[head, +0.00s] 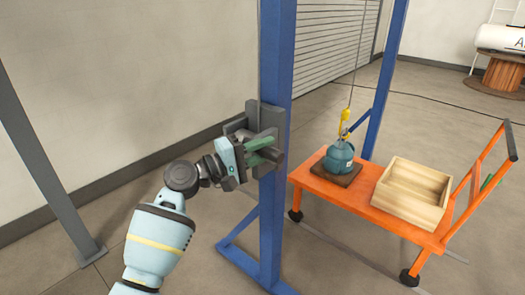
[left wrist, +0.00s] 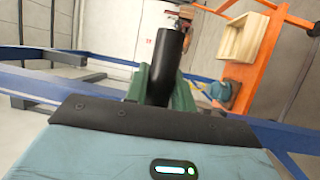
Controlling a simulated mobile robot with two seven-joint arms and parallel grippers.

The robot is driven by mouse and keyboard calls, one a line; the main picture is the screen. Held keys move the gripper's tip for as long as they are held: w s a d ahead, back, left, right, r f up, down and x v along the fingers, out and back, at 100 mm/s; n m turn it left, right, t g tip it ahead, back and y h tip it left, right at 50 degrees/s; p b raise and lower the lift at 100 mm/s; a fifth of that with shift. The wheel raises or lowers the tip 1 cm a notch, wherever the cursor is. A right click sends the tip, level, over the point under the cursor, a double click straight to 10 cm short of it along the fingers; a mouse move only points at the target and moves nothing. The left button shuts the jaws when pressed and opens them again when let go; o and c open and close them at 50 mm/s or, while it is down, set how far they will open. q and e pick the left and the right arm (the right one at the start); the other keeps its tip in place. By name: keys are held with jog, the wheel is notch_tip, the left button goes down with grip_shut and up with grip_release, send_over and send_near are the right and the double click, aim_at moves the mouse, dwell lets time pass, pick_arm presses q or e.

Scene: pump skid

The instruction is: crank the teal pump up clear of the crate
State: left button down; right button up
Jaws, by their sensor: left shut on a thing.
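The teal pump (head: 340,160) is upright over a dark brown board (head: 327,177) on the orange cart; I cannot tell whether a small gap lies beneath it. A yellow hook (head: 345,117) on a thin cable is above it. The open wooden crate (head: 411,190) stands beside it on the cart, and also shows in the left wrist view (left wrist: 243,37). My left gripper (head: 264,150), with green fingers, is at the grey winch (head: 240,124) on the blue post. It is shut on the black crank handle (left wrist: 169,66), seen between its fingers in the left wrist view.
The blue post (head: 276,60) stands between my left arm and the orange cart (head: 375,220). A grey post (head: 40,160) is at the left. A wooden cable reel (head: 503,75) and a white tank (head: 500,38) are at the far right. Open floor lies behind the cart.

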pick_arm(q)
jog(key=c, duration=1.3)
grip_release()
jog(key=shift+r, duration=0.25)
jog(key=shift+c, duration=0.2)
jog(key=shift+o, duration=0.9)
jog(key=shift+f, duration=0.15)
jog(key=v, duration=0.6)
jog(key=shift+s+a+f+b, duration=0.15)
jog(key=shift+s+a+b, duration=0.05)
jog(key=shift+a+b, duration=0.15)
jog(key=shift+s+a, duration=0.35)
jog(key=shift+a, duration=0.1)
